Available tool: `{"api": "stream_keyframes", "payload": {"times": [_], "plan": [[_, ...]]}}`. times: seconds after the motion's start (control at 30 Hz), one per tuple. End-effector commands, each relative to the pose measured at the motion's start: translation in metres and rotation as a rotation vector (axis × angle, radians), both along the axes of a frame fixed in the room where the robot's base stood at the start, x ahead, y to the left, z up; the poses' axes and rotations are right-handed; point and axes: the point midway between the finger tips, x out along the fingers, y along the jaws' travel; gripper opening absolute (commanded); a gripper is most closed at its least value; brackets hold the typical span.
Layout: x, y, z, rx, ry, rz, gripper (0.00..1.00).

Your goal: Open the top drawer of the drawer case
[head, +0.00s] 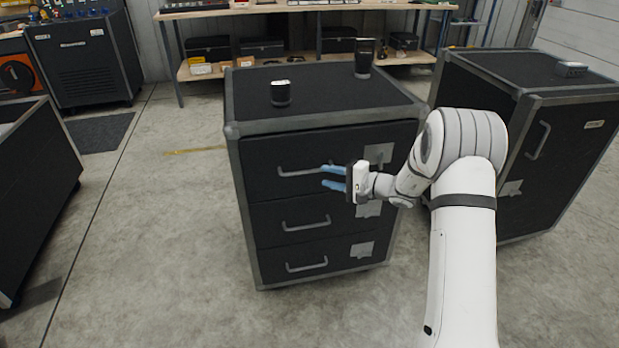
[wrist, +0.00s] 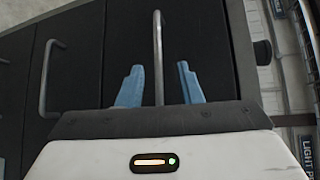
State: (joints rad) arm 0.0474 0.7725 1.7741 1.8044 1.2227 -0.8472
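The drawer case (head: 232,175) is black with grey edges and has three drawers, one above the other. Its top drawer (head: 262,158) looks shut and has a grey bar handle (head: 290,173). My gripper (head: 323,176) is in front of the top drawer, by the right end of that handle in the head view. In the wrist view its two blue fingers (wrist: 160,85) are apart, and the top handle (wrist: 157,45) runs between them, nearer the left finger. The fingers do not visibly press on the handle. Its right end is hidden by my gripper in the head view.
A dark cup (head: 280,93) and a taller dark container (head: 363,60) stand on top of the case. Another black case (head: 560,150) stands close on the right. A workbench (head: 300,5) is behind.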

Motion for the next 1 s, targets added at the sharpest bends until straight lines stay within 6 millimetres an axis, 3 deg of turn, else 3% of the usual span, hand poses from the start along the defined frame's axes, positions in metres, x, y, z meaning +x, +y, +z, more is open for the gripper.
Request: {"api": "stream_keyframes", "payload": {"times": [0.17, 0.6, 1.0], "plan": [[0.012, 0.003, -0.010, 0.022, -0.011, -0.029, 0.32], [0.039, 0.059, -0.018, 0.021, -0.009, -0.028, 0.32], [0.043, 0.067, -0.019, 0.022, -0.009, -0.029, 0.32]]}}
